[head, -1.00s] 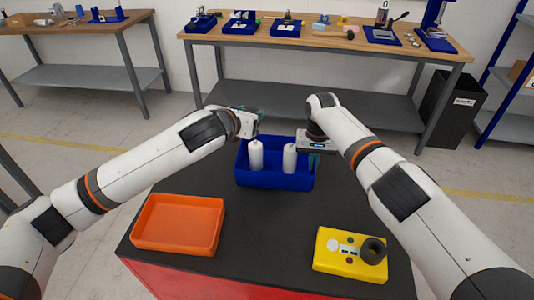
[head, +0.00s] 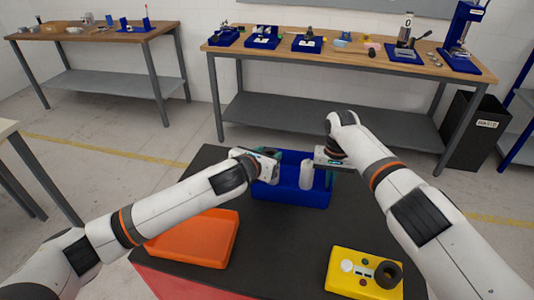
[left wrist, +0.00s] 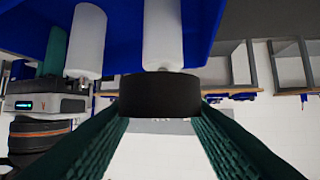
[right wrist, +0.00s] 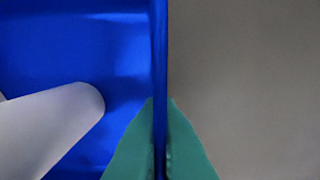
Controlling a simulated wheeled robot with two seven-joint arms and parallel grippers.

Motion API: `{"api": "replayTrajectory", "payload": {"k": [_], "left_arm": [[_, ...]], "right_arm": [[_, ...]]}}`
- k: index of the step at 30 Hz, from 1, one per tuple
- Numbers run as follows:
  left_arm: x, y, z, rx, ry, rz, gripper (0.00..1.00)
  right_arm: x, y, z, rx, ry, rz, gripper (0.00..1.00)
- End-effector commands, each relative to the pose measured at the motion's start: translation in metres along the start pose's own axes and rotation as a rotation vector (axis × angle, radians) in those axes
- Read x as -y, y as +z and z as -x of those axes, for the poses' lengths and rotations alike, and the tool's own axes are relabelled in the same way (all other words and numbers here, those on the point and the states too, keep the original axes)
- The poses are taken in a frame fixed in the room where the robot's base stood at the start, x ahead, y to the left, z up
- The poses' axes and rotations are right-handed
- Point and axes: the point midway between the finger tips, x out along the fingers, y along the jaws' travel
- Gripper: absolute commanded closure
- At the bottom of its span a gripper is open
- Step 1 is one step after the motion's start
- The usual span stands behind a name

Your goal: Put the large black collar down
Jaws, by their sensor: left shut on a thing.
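My left gripper (left wrist: 160,112) is shut on a black collar (left wrist: 160,94), with its green fingers on either side. The collar is beside the narrow end of a white cylinder (left wrist: 163,35); I cannot tell whether it is around it. A second white cylinder (left wrist: 86,40) stands in the same blue bin (head: 290,194). My right gripper (right wrist: 160,140) is shut on the bin's wall (right wrist: 160,60).
An orange tray (head: 195,240) lies at the front left of the dark table top (head: 285,240). A yellow block (head: 345,285) with a dark ring (head: 388,274) on it is at the front right. The table between them is clear. A long workbench (head: 345,58) stands behind.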

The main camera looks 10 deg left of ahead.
Motion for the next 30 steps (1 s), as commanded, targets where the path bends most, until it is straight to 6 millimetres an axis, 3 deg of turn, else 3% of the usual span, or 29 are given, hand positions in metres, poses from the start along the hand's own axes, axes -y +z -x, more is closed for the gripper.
{"api": "replayTrajectory", "payload": {"k": [10, 11, 15, 26, 30], "left_arm": [[0.0, 0.007, -0.003, -0.001, 0.0, 0.001, 0.8], [0.0, 0.007, -0.003, -0.001, 0.0, 0.001, 0.56], [0.0, 0.007, -0.003, 0.0, 0.0, 0.0, 0.36], [0.0, 0.002, -0.001, -0.001, 0.001, 0.001, 0.36], [0.0, -0.004, 0.015, -0.002, 0.001, -0.002, 0.36]], "right_arm": [[0.0, 0.0, 0.001, 0.001, 0.0, 0.0, 1.0], [0.0, 0.0, 0.001, 0.001, 0.0, 0.0, 1.0], [0.0, 0.0, 0.001, 0.001, 0.0, 0.0, 1.0], [0.0, 0.0, 0.001, 0.001, 0.0, 0.0, 1.0], [0.0, 0.0, 0.001, 0.001, 0.0, 0.0, 1.0]]}}
